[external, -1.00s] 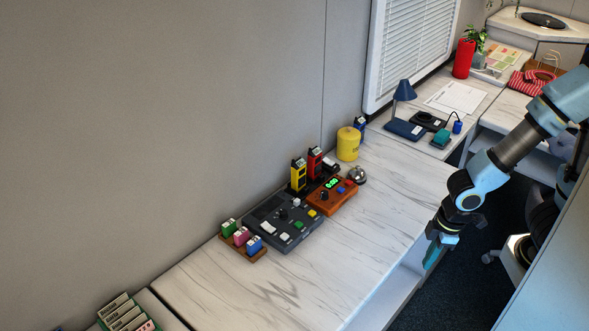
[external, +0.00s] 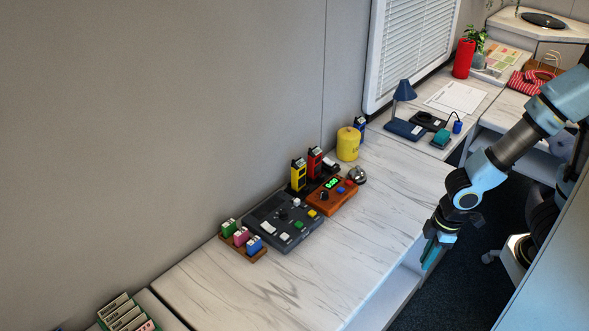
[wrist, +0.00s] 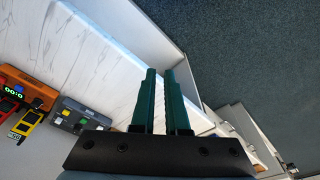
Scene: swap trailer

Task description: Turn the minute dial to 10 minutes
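An orange-brown timer box (external: 337,202) with a green lit display (external: 331,184) sits on the white marbled desk. A small black dial (external: 324,196) is on its top, on the left side; its exact setting is too small to read. In the wrist view the timer box (wrist: 30,84) is at the far left, its display appearing to read zeros. My gripper (external: 429,266) hangs beyond the desk's right edge, well away from the timer, fingers pointing down. In the wrist view its two green fingers (wrist: 160,74) are apart with an empty gap between them.
A dark control panel (external: 284,222) stands left of the timer. Yellow and red handheld units (external: 298,174) stand behind it, and a silver bell (external: 357,175) is at its right. A yellow canister (external: 348,144) is farther back. The front of the desk (external: 350,255) is clear.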

